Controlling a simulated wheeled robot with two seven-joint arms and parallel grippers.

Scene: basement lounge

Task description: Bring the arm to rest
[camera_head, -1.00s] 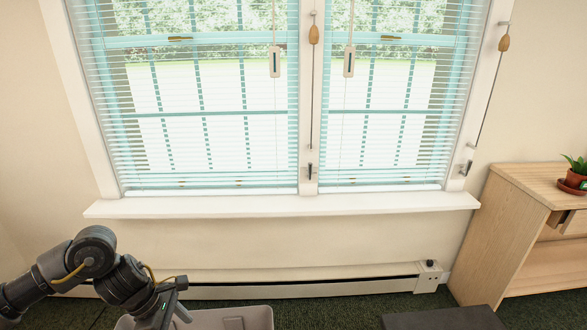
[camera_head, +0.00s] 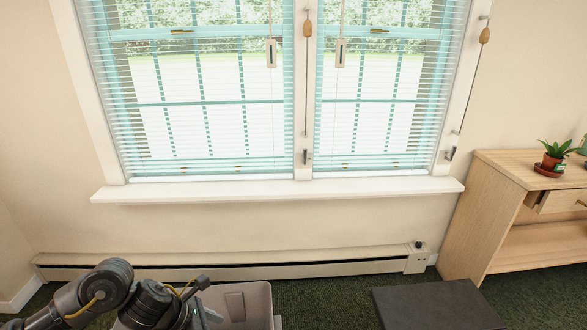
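My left arm (camera_head: 110,290) comes in from the lower left and bends down at its wrist (camera_head: 152,305). Its gripper lies at or below the bottom edge of the picture, so its fingers cannot be made out. The wrist is in front of the left part of a grey bin (camera_head: 240,300) on the floor and hides some of it. My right arm and gripper are not in view.
A dark grey flat-topped block (camera_head: 435,302) stands on the green carpet at lower right. A wooden cabinet (camera_head: 505,182) with a potted plant (camera_head: 553,156) is at right. A baseboard heater (camera_head: 300,264) runs below the window sill (camera_head: 280,191).

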